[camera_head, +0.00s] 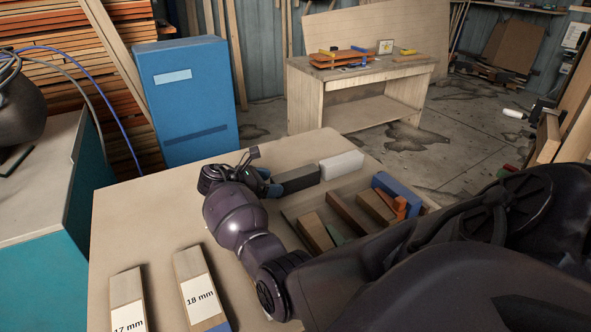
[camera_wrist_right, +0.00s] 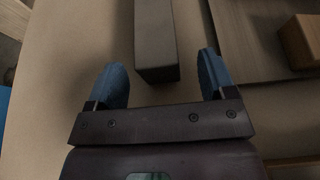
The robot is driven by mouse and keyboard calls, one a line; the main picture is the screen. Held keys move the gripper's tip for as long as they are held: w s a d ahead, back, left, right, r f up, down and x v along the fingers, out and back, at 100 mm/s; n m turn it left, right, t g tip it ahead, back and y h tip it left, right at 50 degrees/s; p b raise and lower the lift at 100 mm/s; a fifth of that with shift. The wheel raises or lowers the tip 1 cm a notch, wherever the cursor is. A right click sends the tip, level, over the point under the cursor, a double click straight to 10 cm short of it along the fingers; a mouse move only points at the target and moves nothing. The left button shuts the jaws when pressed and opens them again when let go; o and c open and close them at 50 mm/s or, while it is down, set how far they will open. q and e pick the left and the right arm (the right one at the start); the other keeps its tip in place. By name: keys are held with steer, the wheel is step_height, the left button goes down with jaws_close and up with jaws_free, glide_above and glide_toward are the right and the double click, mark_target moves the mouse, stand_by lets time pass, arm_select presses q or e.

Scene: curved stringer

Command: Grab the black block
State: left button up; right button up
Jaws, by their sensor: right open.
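The black block (camera_head: 298,178) lies on the light tabletop, beside the tray and in line with a white block. My right gripper (camera_head: 268,182) is at its near left end, with blue fingers. In the right wrist view the dark block (camera_wrist_right: 155,35) points toward my open right gripper (camera_wrist_right: 163,68). Its near end appears between the two blue fingertips, with space on both sides. I cannot tell the height of the fingers over the block. My left gripper is not in view.
The white block (camera_head: 341,165) sits just beyond the black one. A shallow tray (camera_head: 292,222) with several coloured and wooden blocks is to the right. Boards labelled 17 mm (camera_head: 127,298) and 18 mm (camera_head: 199,289) lie at the front left.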

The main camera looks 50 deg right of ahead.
mark_target(279, 183)
steer(key=x, duration=0.4)
steer(key=shift+w+a+f, duration=0.1)
steer(key=shift+w+f, duration=0.05)
steer(key=c, duration=1.1)
